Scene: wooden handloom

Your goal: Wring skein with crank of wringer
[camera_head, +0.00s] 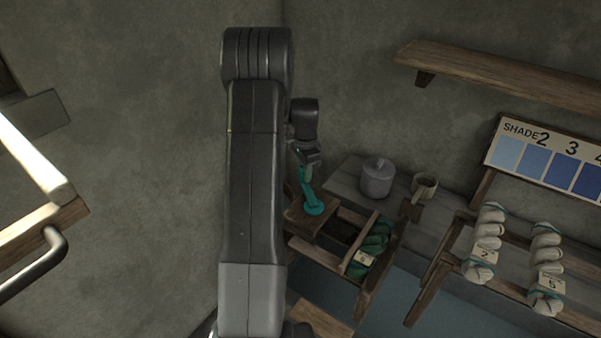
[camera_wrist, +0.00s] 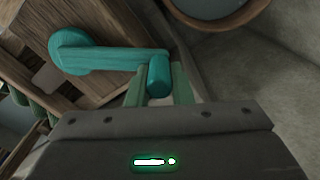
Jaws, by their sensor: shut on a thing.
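The wringer (camera_head: 329,224) is a wooden frame with a board on its left side. Its teal crank (camera_head: 313,207) is on that board. In the wrist view the crank's round hub (camera_wrist: 72,52) is at upper left, and its arm runs right to an upright handle (camera_wrist: 159,76). My gripper (camera_wrist: 158,88) has its green fingers on either side of this handle and is shut on it. A dark green skein (camera_head: 376,240) with a pale tag lies in the wringer. Only part of it shows at the wrist view's left edge.
A grey lidded pot (camera_head: 377,179) and a small mug (camera_head: 424,186) stand on a bench behind the wringer. Pale tagged skeins (camera_head: 487,245) hang on a wooden rack at right, below a blue shade chart (camera_head: 548,160). A wooden shelf (camera_head: 500,77) is above.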

